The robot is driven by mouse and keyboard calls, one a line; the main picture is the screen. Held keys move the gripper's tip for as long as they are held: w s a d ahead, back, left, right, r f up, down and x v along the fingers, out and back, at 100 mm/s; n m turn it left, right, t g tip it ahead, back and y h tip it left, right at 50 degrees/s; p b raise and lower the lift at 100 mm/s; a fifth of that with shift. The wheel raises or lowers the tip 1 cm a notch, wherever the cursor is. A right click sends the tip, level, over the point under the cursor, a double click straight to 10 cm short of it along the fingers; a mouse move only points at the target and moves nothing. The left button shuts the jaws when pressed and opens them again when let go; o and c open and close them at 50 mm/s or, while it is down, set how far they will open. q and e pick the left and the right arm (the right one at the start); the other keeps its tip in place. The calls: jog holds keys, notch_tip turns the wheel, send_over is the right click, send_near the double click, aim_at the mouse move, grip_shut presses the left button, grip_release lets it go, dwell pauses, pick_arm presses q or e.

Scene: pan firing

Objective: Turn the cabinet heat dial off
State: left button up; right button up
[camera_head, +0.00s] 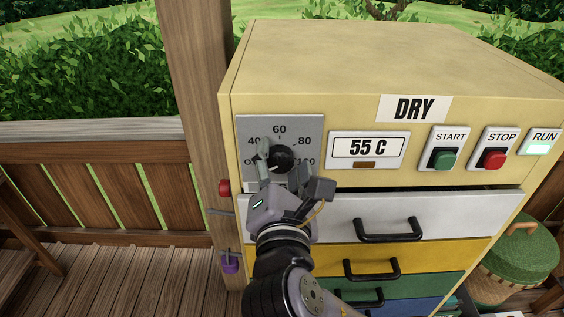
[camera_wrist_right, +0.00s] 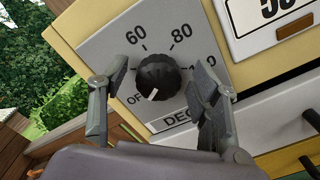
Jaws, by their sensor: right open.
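The black round heat dial (camera_head: 280,158) sits on a grey scale plate (camera_head: 308,124) at the cabinet's upper left. In the right wrist view the dial (camera_wrist_right: 158,74) shows a white mark on its lower side, near the partly hidden OFF lettering. My right gripper (camera_head: 288,166) is in front of the plate. In the wrist view the open fingers (camera_wrist_right: 161,75) stand on either side of the dial, with gaps visible, so they do not appear to grip it. The 40 is hidden in the wrist view. My left gripper is not in view.
A white drawer (camera_head: 450,212) with a black handle lies below. A wooden post (camera_head: 194,80) stands left.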

jog(key=s, duration=0.7)
jog(key=shift+s, duration=0.15)
